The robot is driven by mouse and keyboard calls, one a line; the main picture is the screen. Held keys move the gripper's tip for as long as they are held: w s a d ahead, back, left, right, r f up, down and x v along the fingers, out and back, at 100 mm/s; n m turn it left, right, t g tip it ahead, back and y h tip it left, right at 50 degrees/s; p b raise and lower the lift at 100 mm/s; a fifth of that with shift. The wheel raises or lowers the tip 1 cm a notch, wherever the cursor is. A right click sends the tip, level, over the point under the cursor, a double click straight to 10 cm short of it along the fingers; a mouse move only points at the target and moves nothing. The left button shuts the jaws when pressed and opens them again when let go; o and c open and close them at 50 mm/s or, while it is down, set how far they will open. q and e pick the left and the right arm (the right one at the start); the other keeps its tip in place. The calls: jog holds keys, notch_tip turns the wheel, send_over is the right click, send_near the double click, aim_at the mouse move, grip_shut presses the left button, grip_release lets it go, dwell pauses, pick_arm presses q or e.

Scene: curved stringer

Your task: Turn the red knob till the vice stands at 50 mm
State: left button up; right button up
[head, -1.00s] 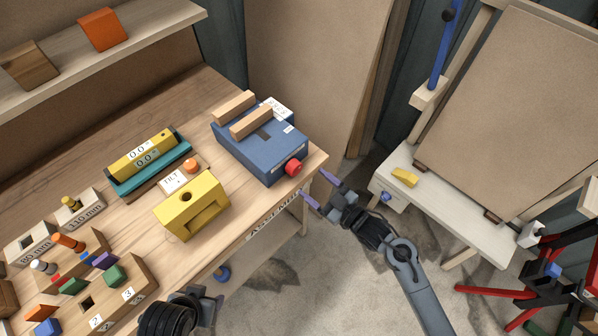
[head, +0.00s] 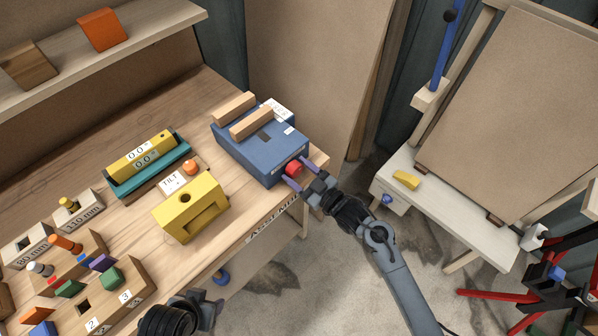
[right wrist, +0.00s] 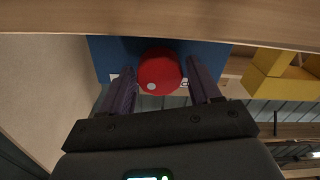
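The blue vice (head: 262,146) stands near the right end of the workbench, with two wooden jaws (head: 243,114) on top and a gap between them. Its red knob (head: 294,168) is on the face toward my right gripper. My right gripper (head: 299,175) is at the knob. In the right wrist view the red knob (right wrist: 160,72), with a white dot, lies between the two purple fingers (right wrist: 163,88), with gaps on both sides. A white label on the vice is too small to read. My left gripper (head: 212,300) is at the bottom edge, away from the vice; its fingers are unclear.
A yellow block (head: 190,208) with a hole stands left of the vice, beside a tilt gauge (head: 147,158) and a white TILT label (head: 174,181). Wooden holders with coloured pegs (head: 83,268) fill the bench's left front. A side table (head: 440,208) stands at right.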

jog(key=c, duration=0.7)
jog(key=shift+r+m+p, duration=0.2)
jog(key=shift+m+p, duration=0.2)
jog(key=shift+p, duration=0.15)
jog(key=shift+f+m, duration=0.15)
jog(key=shift+m, duration=0.35)
jog(key=o, duration=1)
